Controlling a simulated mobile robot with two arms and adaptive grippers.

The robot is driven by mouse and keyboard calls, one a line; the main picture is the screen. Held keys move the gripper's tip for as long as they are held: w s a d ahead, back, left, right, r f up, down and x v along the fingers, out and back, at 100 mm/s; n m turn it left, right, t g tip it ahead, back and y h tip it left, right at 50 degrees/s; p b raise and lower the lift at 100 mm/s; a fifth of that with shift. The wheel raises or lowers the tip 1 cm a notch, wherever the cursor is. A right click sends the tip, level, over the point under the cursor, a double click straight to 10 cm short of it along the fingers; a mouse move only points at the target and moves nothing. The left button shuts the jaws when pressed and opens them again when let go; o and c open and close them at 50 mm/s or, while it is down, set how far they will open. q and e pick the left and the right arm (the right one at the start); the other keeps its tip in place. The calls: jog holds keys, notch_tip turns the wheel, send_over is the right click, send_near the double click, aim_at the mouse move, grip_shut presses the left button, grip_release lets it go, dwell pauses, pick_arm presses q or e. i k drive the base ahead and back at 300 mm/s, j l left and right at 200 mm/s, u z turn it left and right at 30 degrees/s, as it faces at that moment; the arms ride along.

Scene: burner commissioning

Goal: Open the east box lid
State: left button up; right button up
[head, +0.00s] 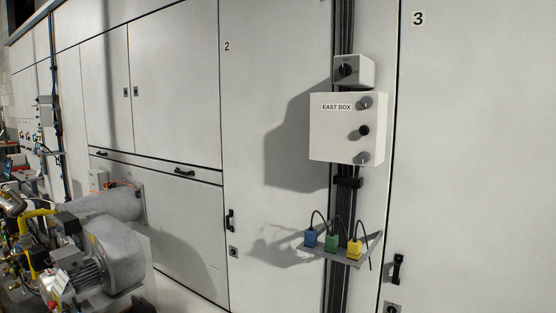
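The east box (337,139) is a white box labelled "EAST BOX", mounted on a vertical cable run on the white panel wall. Its front face looks closed. Three round knobs sit in a column along its right side: a grey upper knob (365,103), a black middle knob (364,130) and a grey lower knob (363,158). A smaller white box with a black rotary switch (347,69) sits just above it. Neither of my grippers is in the head view.
Below the box, a small grey shelf (322,249) sticks out and holds a blue plug (310,238), a green plug (331,242) and a yellow plug (354,249) with black cables. A grey burner with a motor (100,256) stands at lower left. Panel doors have black handles (397,270).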

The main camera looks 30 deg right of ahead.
aim_at(342, 129)
jog(key=z, duration=1.2)
